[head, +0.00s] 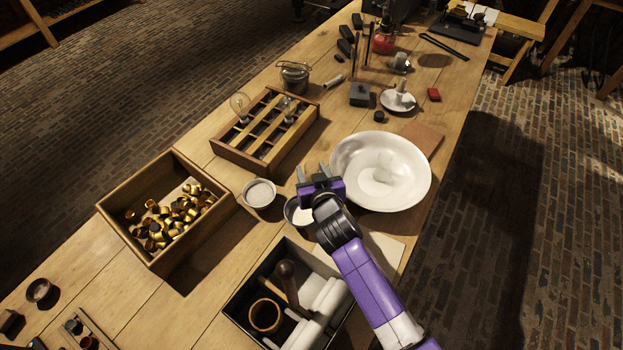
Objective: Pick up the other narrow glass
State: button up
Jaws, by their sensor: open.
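A pale, clear-looking glass piece (386,168) is in the wide white bowl (345,158) at the right of the table; I cannot tell if it is a narrow glass. A wooden rack (228,150) with compartments holds a clear bulb-shaped glass (240,104) at its left and another glass (288,108) near its far side. My gripper (312,172) is open, its fingers pointing away from me, between the rack and the bowl. Nothing shows between its fingers. It partly covers a small dish of white stuff (303,215).
A wooden box (118,207) of brass caps stands at the left. A dark tray (240,302) with a pestle-like tool and white rolls is near me. A lidded metal pot (294,76) and a saucer (398,106) stand farther off.

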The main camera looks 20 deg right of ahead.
jog(key=shift+w, duration=0.1)
grip_shut()
dwell(0.3)
